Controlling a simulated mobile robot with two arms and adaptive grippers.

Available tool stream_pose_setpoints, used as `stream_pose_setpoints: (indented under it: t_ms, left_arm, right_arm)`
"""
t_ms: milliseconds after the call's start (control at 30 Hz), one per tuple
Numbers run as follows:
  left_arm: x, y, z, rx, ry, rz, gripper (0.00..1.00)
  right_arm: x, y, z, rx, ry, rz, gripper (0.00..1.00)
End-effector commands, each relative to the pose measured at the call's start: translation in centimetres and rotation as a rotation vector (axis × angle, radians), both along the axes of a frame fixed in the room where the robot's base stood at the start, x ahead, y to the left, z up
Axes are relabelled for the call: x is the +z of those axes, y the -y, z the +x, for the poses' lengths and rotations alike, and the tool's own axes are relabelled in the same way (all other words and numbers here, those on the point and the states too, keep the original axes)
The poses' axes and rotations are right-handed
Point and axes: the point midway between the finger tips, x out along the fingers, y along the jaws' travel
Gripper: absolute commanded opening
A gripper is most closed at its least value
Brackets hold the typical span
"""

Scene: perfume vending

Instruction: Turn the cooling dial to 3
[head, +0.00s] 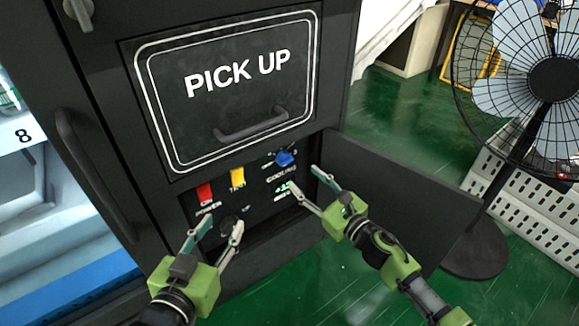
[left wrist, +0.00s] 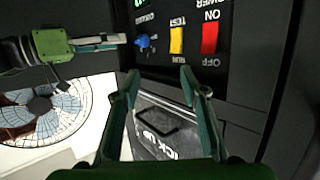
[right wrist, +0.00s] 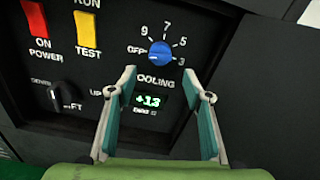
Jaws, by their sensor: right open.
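The blue cooling dial (head: 285,158) is on the black control panel inside the open compartment of the machine. The right wrist view shows the dial (right wrist: 160,53) close up, ringed by OFF, 9, 7, 5 and 3. I cannot tell for sure which mark it points to. A green display (right wrist: 150,101) below it reads about +13. My right gripper (head: 303,178) is open and empty, its fingertips just in front of and below the dial, apart from it. My left gripper (head: 213,234) is open and empty at the lower left of the panel.
A red power switch (head: 204,192), a yellow test switch (head: 237,177) and a black lift knob (right wrist: 63,95) share the panel. The compartment door (head: 395,195) hangs open at the right. The PICK UP flap (head: 225,85) is above. A fan (head: 552,80) stands at the right.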

Motion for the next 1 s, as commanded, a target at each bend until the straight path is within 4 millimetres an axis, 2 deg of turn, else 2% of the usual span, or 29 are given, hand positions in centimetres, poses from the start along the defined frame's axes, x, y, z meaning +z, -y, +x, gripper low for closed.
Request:
stream_pose_setpoints:
  t_ms: [100, 300, 500, 700, 933, 967, 1000]
  left_arm:
    - [1.7, 0.4, 0.6, -0.006, 0.09, -0.023, 0.4]
    - [5.3, 1.1, 1.0, -0.017, 0.255, -0.065, 0.4]
    - [7.9, 1.3, 1.0, -0.023, 0.367, -0.094, 0.4]
    - [8.9, 1.4, 0.8, -0.025, 0.409, -0.105, 0.4]
    - [8.9, 1.4, 0.8, -0.025, 0.411, -0.106, 0.4]
    - [8.9, 1.4, 0.8, -0.025, 0.411, -0.106, 0.4]
    - [8.9, 1.4, 0.8, -0.025, 0.411, -0.106, 0.4]
  right_arm:
    - [0.0, -1.6, 2.2, 0.001, 0.002, 0.002, 0.46]
    - [-0.1, -3.6, 4.9, 0.0, 0.0, 0.001, 0.46]
    - [-0.1, -4.5, 6.3, -0.001, -0.001, 0.002, 0.46]
    - [-0.1, -4.9, 6.8, -0.001, -0.002, 0.002, 0.46]
    - [-0.1, -4.9, 6.8, -0.001, -0.002, 0.002, 0.46]
    - [-0.1, -4.9, 6.8, -0.001, -0.002, 0.002, 0.41]
    - [-0.1, -4.9, 6.8, -0.001, -0.002, 0.002, 0.3]
